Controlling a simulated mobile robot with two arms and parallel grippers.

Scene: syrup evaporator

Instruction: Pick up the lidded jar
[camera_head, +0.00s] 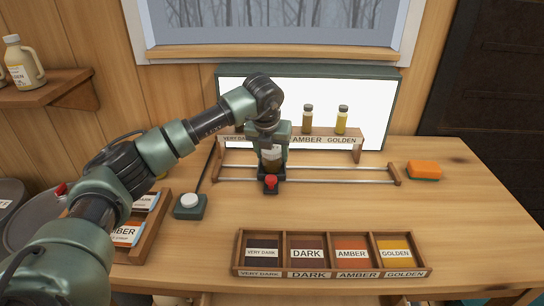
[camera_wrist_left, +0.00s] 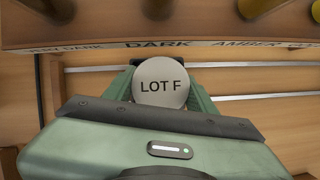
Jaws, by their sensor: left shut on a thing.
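My left gripper (camera_head: 271,150) is above the pair of rails in front of the lit panel, shut on the lidded jar (camera_head: 272,161). In the head view the jar shows only partly between the fingers, with dark contents low in it. In the left wrist view its round pale lid (camera_wrist_left: 161,83) reads LOT F and sits between the green fingers. I cannot tell whether the jar's base touches what is below it. My right gripper is out of view.
A black carriage with a red knob (camera_head: 271,182) is on the rails. Behind stands a labelled rack (camera_head: 322,137) with small bottles.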

